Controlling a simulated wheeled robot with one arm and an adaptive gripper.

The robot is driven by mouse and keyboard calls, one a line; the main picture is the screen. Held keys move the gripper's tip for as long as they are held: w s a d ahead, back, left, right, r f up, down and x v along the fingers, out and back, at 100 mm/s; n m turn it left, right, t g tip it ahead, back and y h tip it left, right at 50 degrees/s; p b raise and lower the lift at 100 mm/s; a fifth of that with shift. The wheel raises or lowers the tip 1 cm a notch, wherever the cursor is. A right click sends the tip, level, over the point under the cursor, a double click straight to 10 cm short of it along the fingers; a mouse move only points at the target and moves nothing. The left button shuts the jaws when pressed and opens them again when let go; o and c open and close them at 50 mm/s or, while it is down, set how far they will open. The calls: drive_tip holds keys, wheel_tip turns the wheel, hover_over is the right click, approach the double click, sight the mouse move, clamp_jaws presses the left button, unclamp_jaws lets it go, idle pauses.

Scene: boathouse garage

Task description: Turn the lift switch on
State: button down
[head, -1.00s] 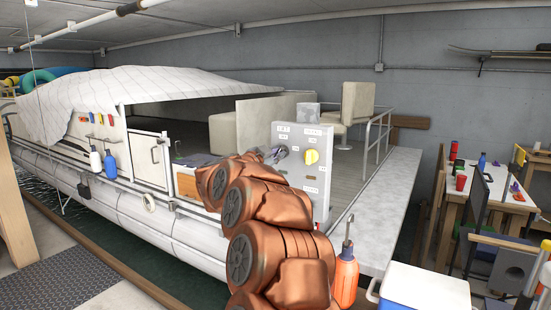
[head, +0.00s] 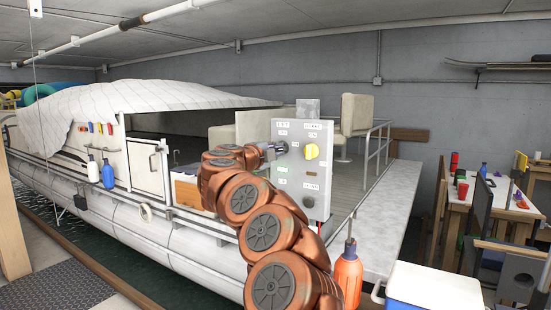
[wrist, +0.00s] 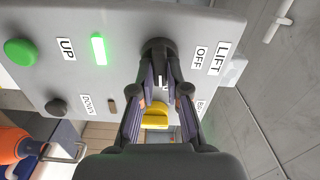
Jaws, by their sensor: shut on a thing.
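In the head view my gripper (head: 276,149) meets the panel's left side. A green lamp (wrist: 99,49) glows on the panel. A darker brown lamp (wrist: 112,105) is near the DOWN label.
A yellow knob (head: 312,151) sits close to my fingers. A green button (wrist: 20,52) and a small black button (wrist: 56,107) are on the panel. An orange bottle (head: 348,275) and a white-topped cooler (head: 430,285) stand near my arm. A table (head: 485,192) is at right.

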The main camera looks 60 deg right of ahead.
drive_tip(key=shift+f+m+b, duration=0.1)
drive_tip(key=shift+m+b, duration=0.25)
drive_tip(key=shift+m, duration=0.35)
drive_tip(key=shift+s, duration=0.1)
drive_tip(key=c, duration=1.2)
unclamp_jaws()
drive_tip(key=shift+o, duration=0.2)
drive_tip(key=a, duration=1.2)
drive_tip(key=shift+s, duration=0.25)
